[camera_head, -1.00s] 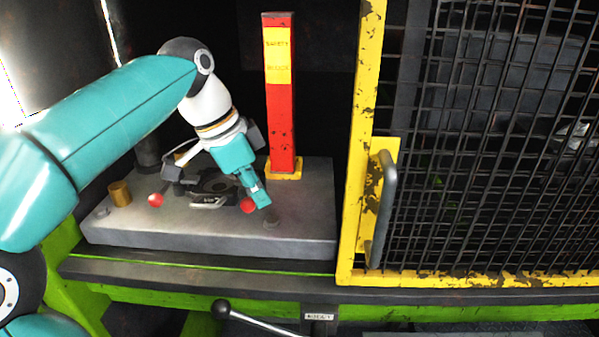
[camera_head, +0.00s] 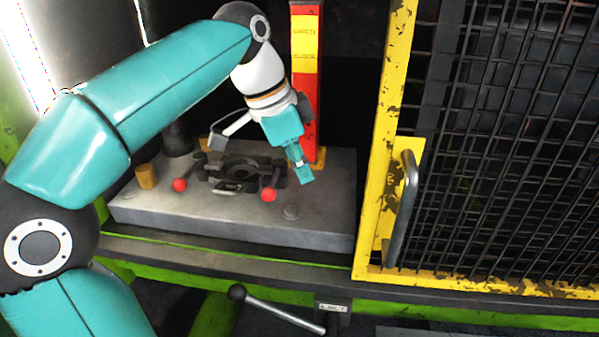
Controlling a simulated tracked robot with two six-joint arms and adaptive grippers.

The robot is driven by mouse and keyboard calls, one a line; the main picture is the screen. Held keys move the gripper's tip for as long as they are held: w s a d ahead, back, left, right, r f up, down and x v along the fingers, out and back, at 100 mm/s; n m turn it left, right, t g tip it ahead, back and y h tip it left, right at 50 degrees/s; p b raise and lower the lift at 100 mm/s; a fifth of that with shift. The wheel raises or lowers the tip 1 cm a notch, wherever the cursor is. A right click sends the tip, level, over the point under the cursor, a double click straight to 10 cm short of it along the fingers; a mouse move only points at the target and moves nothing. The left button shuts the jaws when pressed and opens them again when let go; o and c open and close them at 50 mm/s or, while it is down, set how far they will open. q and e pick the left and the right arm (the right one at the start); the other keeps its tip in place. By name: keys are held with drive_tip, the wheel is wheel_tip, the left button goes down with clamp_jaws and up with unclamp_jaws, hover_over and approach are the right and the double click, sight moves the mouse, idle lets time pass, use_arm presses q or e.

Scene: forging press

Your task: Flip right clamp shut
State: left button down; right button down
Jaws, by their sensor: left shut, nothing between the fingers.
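The right clamp shows as a red knob (camera_head: 268,195) low at the right side of the dark die fixture (camera_head: 238,172). The left clamp's red knob (camera_head: 180,185) is at the fixture's left side. My left gripper (camera_head: 305,175) is shut and empty, pointing down just right of and slightly above the right knob, with a small gap in the picture. My left arm and gripper hide part of the area behind the fixture. My right gripper is not in view.
The fixture sits on a grey metal block (camera_head: 325,220). A red safety block post (camera_head: 309,110) stands close behind my gripper. A yellow-framed mesh gate (camera_head: 390,200) with a handle is at the right. A brass cylinder (camera_head: 146,176) stands at the left. A black-knobbed lever (camera_head: 280,312) is in front.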

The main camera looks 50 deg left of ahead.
use_arm(q)
drive_tip(key=p+v, duration=0.1)
drive_tip(key=v, duration=0.7)
drive_tip(key=shift+s+a, duration=0.2)
drive_tip(key=shift+a, duration=0.1)
